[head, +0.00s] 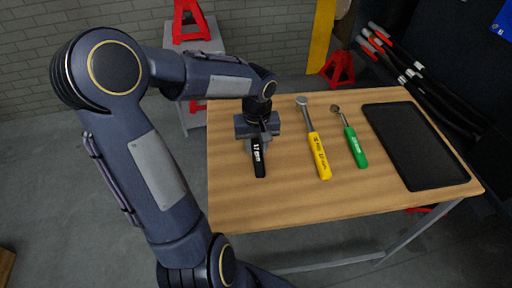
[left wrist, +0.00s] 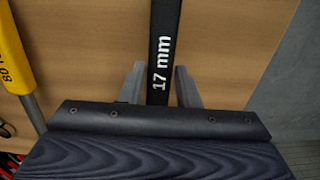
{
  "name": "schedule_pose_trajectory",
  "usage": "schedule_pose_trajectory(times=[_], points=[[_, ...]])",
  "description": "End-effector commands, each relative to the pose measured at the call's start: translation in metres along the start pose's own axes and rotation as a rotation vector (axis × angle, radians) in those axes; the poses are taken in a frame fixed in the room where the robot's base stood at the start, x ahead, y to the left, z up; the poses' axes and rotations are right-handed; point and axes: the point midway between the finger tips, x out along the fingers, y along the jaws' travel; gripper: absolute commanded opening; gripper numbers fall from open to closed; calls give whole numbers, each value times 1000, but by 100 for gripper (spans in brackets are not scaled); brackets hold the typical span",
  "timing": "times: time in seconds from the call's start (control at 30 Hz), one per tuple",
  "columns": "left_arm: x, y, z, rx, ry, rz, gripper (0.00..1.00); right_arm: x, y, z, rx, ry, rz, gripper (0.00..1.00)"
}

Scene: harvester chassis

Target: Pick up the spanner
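The spanner has a black handle (head: 259,160) marked 17 mm and lies on the wooden table near its left edge. My left gripper (head: 258,140) is over the spanner and hides its far part in the head view. In the left wrist view, the black spanner (left wrist: 165,40) runs between the two grey fingers of my left gripper (left wrist: 160,84). The fingers are open on either side of it. A gap shows at the left finger, and the right finger is close to the spanner. My right gripper is not in view.
A yellow-handled ratchet (head: 319,155) and a green-handled one (head: 355,148) lie right of the spanner. A black flat tray (head: 415,145) is at the table's right. The wooden table (head: 300,200) is bare along the front. Red stands (head: 338,68) are behind it.

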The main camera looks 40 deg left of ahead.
Motion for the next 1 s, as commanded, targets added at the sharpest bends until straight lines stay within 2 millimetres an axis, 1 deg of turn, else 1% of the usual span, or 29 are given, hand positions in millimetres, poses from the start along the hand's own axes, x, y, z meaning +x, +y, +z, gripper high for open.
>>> schedule_pose_trajectory(times=[0.03, 0.2, 0.53, 0.67, 0.77, 0.9, 0.97, 1.0], points=[[0, 0, 0, 0, 0, 0, 22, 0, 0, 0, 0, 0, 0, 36], [0, 0, 0, 0, 0, 0, 0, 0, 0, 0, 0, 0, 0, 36], [-1, 0, 0, 0, 1, 1, 0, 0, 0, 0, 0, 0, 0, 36], [-4, 0, 0, -1, 2, 1, 0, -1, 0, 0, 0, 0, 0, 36], [-12, 0, -1, -2, 4, 1, 0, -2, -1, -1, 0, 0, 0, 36], [-33, 0, -1, 0, 5, 2, 0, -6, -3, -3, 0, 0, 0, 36], [-42, 4, 7, 3, 5, 3, 0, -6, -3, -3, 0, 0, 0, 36], [-50, 6, 13, 4, 6, 2, 0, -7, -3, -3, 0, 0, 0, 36]])
